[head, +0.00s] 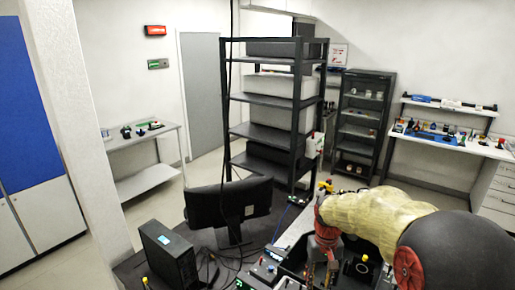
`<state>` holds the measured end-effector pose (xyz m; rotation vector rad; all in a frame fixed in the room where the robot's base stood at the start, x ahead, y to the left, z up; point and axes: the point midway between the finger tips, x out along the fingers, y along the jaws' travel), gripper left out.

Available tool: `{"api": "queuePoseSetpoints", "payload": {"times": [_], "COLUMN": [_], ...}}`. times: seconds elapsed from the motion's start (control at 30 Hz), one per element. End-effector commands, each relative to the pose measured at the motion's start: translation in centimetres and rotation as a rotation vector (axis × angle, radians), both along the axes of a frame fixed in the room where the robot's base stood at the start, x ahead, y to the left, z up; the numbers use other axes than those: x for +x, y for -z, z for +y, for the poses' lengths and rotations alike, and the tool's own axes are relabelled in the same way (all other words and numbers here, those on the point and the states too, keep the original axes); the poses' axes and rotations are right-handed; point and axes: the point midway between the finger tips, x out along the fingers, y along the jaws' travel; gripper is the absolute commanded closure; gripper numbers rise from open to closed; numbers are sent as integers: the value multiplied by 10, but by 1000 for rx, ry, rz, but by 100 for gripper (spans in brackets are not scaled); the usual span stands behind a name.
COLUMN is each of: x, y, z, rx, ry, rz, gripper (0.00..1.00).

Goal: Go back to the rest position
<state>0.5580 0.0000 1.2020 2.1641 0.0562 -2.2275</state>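My arm reaches in from the lower right, in a cream sleeve with dark and red parts. My gripper (320,276) points down over the bench at the bottom edge, below the red part of the wrist. Its fingertips are small and blend with the dark equipment, so I cannot tell whether it is open or holds anything. The bench top (293,232) shows partly behind it, and the arm hides much of its right side.
A black monitor (228,203) and a black computer case (167,255) stand left of my gripper, with loose cables between. A dark shelf rack (270,131) stands behind. A white side table (145,179) is at left, and a white workbench (455,145) at right.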

Motion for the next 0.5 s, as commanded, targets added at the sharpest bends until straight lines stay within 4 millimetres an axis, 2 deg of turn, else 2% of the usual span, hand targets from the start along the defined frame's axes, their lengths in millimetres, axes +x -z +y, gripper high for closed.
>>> {"api": "queuePoseSetpoints", "payload": {"times": [0.03,0.27,0.5], "x": [-19,-97,-172], "y": [-4,-21,-21], "z": [0,0,0], "rx": [0,0,3], "ry": [6,32,48], "rz": [-19,-102,-208], "gripper": [66,66,66]}}
